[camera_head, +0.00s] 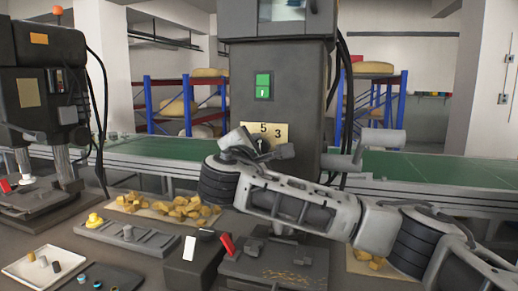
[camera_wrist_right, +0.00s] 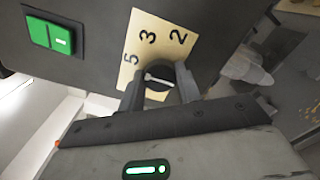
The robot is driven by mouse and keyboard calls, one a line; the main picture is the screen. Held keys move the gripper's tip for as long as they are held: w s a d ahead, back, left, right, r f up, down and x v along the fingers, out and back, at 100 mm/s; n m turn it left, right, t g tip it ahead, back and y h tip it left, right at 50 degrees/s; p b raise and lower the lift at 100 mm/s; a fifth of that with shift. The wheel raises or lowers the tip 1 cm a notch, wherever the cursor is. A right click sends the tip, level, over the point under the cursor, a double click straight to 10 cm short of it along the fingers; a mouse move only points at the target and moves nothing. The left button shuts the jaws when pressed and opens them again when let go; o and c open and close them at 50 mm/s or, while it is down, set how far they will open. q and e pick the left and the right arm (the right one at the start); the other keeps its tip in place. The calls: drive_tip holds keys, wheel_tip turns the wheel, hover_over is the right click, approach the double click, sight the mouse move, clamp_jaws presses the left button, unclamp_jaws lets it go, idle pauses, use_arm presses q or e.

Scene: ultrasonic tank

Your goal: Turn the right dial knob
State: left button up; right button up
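The right dial knob (camera_wrist_right: 158,77) is round and black with a white pointer line, on a cream number plate (camera_wrist_right: 150,42) showing 5, 3 and 2. The plate (camera_head: 279,129) also shows in the head view, on the front of the dark machine column (camera_head: 290,90). My right gripper (camera_wrist_right: 159,80) is at the knob, one finger on each side, and looks shut on it. In the head view my right gripper (camera_head: 252,148) is in front of the plate and hides the knob. My left gripper is in neither view.
A green button (camera_head: 262,86) is above the plate. A green conveyor (camera_head: 420,168) runs behind. Below the arm are a black box with a red lever (camera_head: 227,244), yellow pieces (camera_head: 175,206) and a white tray (camera_head: 22,268). Another machine (camera_head: 40,95) stands at left.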

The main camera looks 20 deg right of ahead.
use_arm(q)
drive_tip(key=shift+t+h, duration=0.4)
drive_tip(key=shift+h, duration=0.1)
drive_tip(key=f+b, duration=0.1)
drive_tip(key=b, duration=0.2)
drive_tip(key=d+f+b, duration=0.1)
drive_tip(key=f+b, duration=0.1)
drive_tip(key=b, duration=0.2)
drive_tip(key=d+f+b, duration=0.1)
drive_tip(key=b, duration=0.3)
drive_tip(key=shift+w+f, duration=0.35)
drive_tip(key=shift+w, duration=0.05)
use_arm(e)
drive_tip(key=m, duration=1.7)
drive_tip(key=shift+a+f+m, duration=0.1)
drive_tip(key=shift+f+m, duration=0.05)
drive_tip(key=shift+m, duration=0.25)
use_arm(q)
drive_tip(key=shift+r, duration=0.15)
use_arm(e)
drive_tip(key=o, duration=0.9)
drive_tip(key=shift+c, duration=0.2)
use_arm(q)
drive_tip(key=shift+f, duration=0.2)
use_arm(e)
drive_tip(key=shift+o, duration=0.7)
